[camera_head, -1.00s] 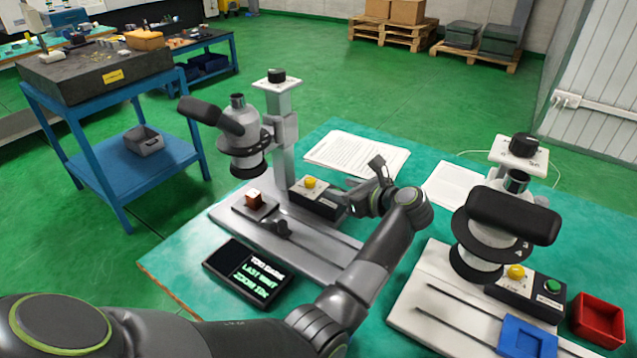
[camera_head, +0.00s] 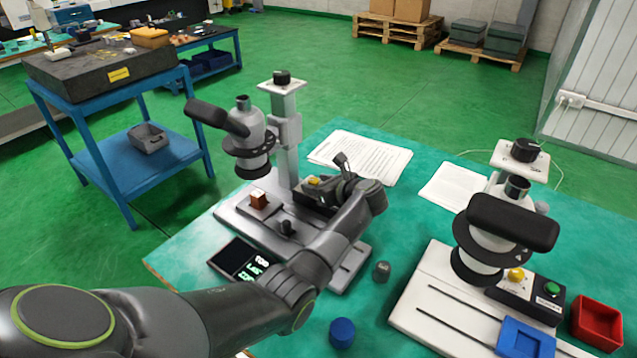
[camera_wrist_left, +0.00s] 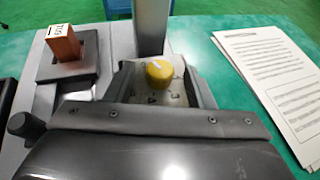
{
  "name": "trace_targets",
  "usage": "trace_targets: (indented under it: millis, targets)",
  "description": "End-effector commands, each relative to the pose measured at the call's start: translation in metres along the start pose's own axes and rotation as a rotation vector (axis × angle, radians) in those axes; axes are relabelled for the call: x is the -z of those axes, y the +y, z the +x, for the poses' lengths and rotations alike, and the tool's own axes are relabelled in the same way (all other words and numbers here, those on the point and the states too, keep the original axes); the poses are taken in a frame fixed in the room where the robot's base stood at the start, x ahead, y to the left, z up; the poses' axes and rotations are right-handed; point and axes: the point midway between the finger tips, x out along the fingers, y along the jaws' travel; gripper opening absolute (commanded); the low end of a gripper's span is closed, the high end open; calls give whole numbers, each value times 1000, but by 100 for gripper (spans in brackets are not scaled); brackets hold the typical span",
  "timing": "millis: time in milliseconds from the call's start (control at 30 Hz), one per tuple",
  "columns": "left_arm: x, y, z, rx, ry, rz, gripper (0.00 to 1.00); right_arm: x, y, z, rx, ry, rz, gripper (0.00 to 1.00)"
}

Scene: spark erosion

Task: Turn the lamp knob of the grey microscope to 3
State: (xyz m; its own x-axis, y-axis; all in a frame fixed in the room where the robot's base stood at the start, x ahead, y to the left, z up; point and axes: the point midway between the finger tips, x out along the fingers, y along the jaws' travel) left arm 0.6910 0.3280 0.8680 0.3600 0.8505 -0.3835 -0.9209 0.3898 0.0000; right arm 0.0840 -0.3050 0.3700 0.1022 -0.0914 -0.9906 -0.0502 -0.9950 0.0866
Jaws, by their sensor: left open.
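The grey microscope (camera_head: 283,160) stands on the left of the green table. Its lamp knob (camera_head: 314,181) is yellow, on the dark control box at the column's foot; it also shows in the wrist view (camera_wrist_left: 160,72). My left gripper (camera_head: 322,186) is open and low over the control box. In the wrist view its dark fingers (camera_wrist_left: 162,88) stand either side of the knob; I cannot tell whether they touch it. My right gripper is out of view.
A white microscope (camera_head: 490,235) stands at the right, with a red tray (camera_head: 597,322) and blue tray (camera_head: 526,338). Paper sheets (camera_head: 360,155) lie behind my gripper. A display (camera_head: 238,259), a blue cylinder (camera_head: 342,333) and a grey piece (camera_head: 381,271) lie in front.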

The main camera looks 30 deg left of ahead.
Motion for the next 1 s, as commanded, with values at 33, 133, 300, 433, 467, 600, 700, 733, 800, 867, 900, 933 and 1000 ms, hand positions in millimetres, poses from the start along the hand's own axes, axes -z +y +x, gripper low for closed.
trace_targets:
  millis: [33,133,300,433,467,600,700,733,800,867,900,933,1000]
  targets:
    - [0,0,0,0,0,0,49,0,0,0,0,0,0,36]
    - [0,0,0,0,0,0,49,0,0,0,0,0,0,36]
    - [0,0,0,0,0,0,36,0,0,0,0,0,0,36]
    - [0,0,0,1,0,0,19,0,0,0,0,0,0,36]
    - [0,0,0,1,-1,0,15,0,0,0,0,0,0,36]
    - [0,0,0,1,0,0,4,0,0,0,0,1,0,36]
    - [0,0,0,6,0,3,4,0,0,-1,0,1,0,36]
    - [-1,0,0,10,0,4,4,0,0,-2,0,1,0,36]
    - [-1,0,0,24,1,10,4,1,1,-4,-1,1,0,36]
    - [-1,1,0,40,2,17,4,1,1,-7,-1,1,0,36]
    - [-1,2,0,56,2,24,4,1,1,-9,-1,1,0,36]
    - [-1,2,0,68,2,29,4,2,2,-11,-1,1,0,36]
    - [-2,3,0,105,3,44,4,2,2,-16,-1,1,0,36]
